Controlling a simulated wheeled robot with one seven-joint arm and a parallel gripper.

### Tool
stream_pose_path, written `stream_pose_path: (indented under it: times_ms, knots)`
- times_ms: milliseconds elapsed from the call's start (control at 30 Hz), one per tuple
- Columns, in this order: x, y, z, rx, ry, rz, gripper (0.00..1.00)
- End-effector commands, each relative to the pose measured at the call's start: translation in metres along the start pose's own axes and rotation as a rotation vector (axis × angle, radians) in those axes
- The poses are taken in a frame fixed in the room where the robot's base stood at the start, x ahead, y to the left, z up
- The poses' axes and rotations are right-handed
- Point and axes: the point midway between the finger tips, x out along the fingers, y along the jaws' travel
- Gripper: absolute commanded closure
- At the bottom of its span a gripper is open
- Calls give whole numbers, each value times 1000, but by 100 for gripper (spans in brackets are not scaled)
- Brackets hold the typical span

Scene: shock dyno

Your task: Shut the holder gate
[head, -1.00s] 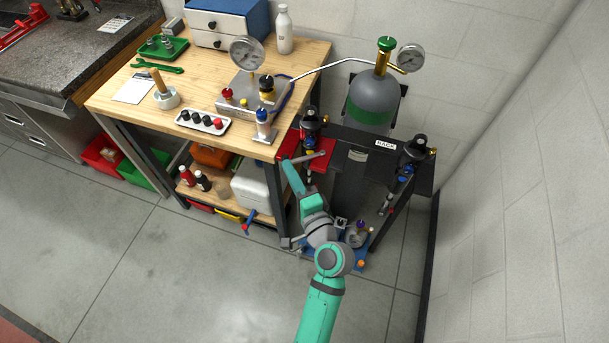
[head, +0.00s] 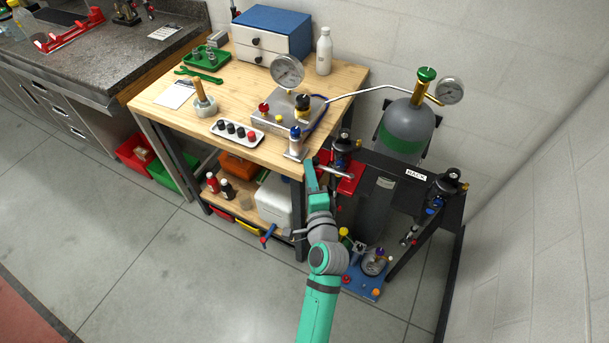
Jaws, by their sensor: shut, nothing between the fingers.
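The holder is most likely the red part (head: 349,186) at the left side of the dark rack, close to the bench's right corner. I cannot clearly make out its gate, its hinge or how far it stands open. My green arm reaches up to it from the bottom of the head view. My gripper (head: 347,176) seems to be the slim grey end that crosses the red part, pointing right and slightly down. It is shut and holds nothing. It looks close over the red part; whether it touches is too small to tell. My arm hides part of the area below.
The wooden bench (head: 160,104) stands left, with a metal gauge block (head: 283,118) and a small blue-topped cylinder (head: 295,143) near its right edge. A grey gas bottle (head: 406,128) stands behind the rack (head: 440,200). Open floor (head: 150,270) lies at the front left.

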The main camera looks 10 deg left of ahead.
Motion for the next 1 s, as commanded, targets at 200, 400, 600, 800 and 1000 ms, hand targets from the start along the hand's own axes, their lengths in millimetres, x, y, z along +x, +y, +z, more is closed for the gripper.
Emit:
stream_pose_path:
  times_ms: [200, 400, 600, 800, 1000]
  knots:
    - [5, 0, -6, -1, 6, 1, 100]
    - [6, 0, -6, -1, 7, 1, 100]
    - [6, 0, -6, -1, 7, 1, 100]
    - [5, 1, -5, 0, 6, 1, 100]
    - [-6, 1, 7, 1, 4, 2, 100]
